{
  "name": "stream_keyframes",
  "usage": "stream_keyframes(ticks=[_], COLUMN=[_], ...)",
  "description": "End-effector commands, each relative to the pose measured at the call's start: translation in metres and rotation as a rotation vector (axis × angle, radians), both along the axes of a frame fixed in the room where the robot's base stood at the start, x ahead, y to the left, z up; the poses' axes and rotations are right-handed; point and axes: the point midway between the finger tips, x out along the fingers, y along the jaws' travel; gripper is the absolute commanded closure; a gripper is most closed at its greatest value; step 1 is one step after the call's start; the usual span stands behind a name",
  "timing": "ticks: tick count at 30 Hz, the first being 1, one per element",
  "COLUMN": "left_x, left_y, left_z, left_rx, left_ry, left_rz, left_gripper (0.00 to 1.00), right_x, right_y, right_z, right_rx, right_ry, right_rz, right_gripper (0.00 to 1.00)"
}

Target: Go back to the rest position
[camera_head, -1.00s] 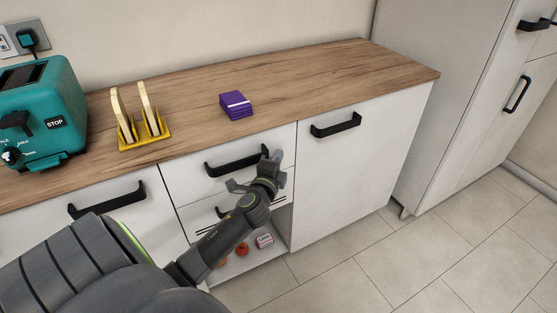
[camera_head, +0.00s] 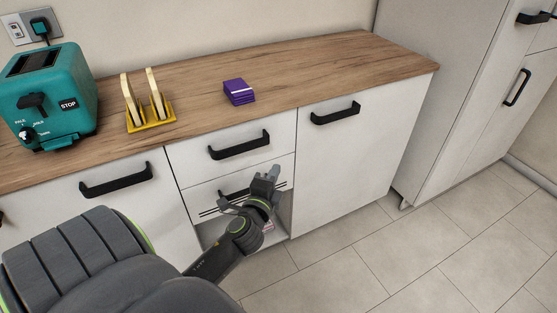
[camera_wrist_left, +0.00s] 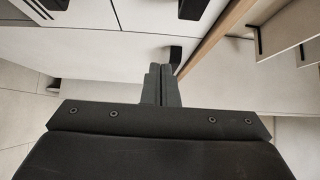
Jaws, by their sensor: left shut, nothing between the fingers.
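My left gripper (camera_head: 262,184) is in front of the white drawer fronts in the head view, below the upper drawer handle (camera_head: 239,145). Its arm comes in from the lower left. In the left wrist view the two dark fingers (camera_wrist_left: 161,85) are together with nothing between them. The gripper partly covers the lower drawer handle (camera_head: 233,193) and the open compartment (camera_head: 283,218) under it. My right gripper does not show in either view.
The wooden worktop (camera_head: 310,68) carries a teal toaster (camera_head: 58,120), a yellow rack with bread slices (camera_head: 150,124) and a purple packet (camera_head: 239,92). A tall white cabinet (camera_head: 450,100) stands to the right. The tiled floor (camera_head: 400,260) is clear.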

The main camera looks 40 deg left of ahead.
Motion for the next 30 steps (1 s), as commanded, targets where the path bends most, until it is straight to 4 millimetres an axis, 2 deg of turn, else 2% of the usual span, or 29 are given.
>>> stream_keyframes(ticks=[3, 11, 14, 17, 20, 21, 24, 27, 30], left_x=[-0.007, -0.008, -0.012, -0.024, -0.049, -0.063, -0.104, -0.152, -0.201], left_y=[-0.003, -0.003, 0.000, 0.005, 0.007, 0.006, -0.002, -0.018, -0.040], left_z=[0.000, -0.001, -0.017, -0.060, -0.125, -0.153, -0.219, -0.275, -0.320], left_rx=[0.000, -0.003, -0.054, -0.194, -0.406, -0.498, -0.721, -0.923, -1.102], left_ry=[0.000, 0.002, 0.030, 0.105, 0.216, 0.264, 0.380, 0.490, 0.588], left_rz=[0.000, 0.001, 0.018, 0.066, 0.155, 0.201, 0.328, 0.471, 0.619], left_gripper=[1.00, 1.00, 1.00, 1.00, 1.00, 1.00, 1.00, 1.00, 1.00], right_x=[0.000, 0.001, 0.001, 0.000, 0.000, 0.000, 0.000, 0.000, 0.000], right_y=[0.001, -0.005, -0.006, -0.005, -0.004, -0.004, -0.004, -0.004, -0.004], right_z=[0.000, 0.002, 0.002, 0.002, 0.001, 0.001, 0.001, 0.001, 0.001], right_rx=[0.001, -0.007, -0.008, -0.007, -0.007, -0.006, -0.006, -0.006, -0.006], right_ry=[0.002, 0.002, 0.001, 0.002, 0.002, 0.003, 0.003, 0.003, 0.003], right_rz=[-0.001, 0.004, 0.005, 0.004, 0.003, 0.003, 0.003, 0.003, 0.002], right_gripper=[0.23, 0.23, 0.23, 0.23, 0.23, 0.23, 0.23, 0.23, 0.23])
